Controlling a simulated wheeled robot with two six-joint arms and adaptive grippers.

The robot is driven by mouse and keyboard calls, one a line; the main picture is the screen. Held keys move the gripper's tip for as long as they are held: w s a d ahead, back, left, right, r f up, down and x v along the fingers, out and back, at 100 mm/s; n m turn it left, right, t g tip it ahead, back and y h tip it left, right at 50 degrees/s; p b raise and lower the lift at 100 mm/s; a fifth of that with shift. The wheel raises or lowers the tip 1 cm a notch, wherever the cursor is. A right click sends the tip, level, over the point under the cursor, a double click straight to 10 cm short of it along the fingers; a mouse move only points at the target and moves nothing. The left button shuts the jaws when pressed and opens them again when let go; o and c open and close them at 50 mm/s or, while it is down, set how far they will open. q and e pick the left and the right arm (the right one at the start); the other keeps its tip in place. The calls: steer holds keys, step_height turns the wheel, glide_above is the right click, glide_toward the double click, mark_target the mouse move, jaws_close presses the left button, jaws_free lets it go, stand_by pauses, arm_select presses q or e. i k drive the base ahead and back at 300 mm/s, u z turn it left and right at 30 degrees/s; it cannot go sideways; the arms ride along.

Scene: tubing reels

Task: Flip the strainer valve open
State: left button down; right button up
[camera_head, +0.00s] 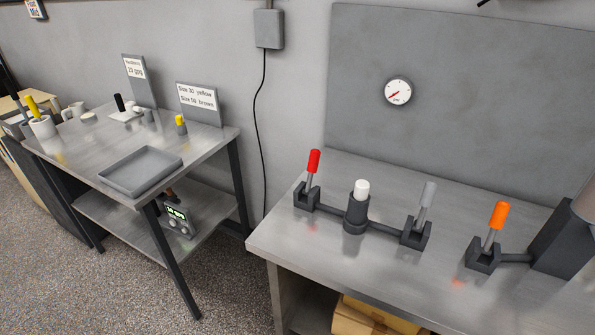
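Three lever valves stand on the right metal bench. One has a red handle (314,161), one a grey handle (428,194) and one an orange handle (499,214). All three levers stand nearly upright, leaning slightly right at the top. A dark cylinder with a white cap (361,190) stands between the red and grey levers, joined to both by a dark pipe. The orange lever's pipe runs right to a dark block (563,241). No label shows which one is the strainer valve. Neither of my grippers is in view.
A round gauge (398,91) hangs on the grey back panel. The right bench (330,241) is clear in front of the levers. A left table holds an empty tray (141,171), signs and small items. Cardboard boxes (365,318) sit below the right bench.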

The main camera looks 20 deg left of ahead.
mark_target(315, 154)
steer(key=k, duration=0.95)
steer(key=u, duration=0.45)
steer(key=i, duration=0.6)
steer(key=u, duration=0.55)
steer(key=i, duration=1.05)
steer(key=z, duration=0.75)
steer(key=i, duration=0.45)
steer(key=z, duration=0.35)
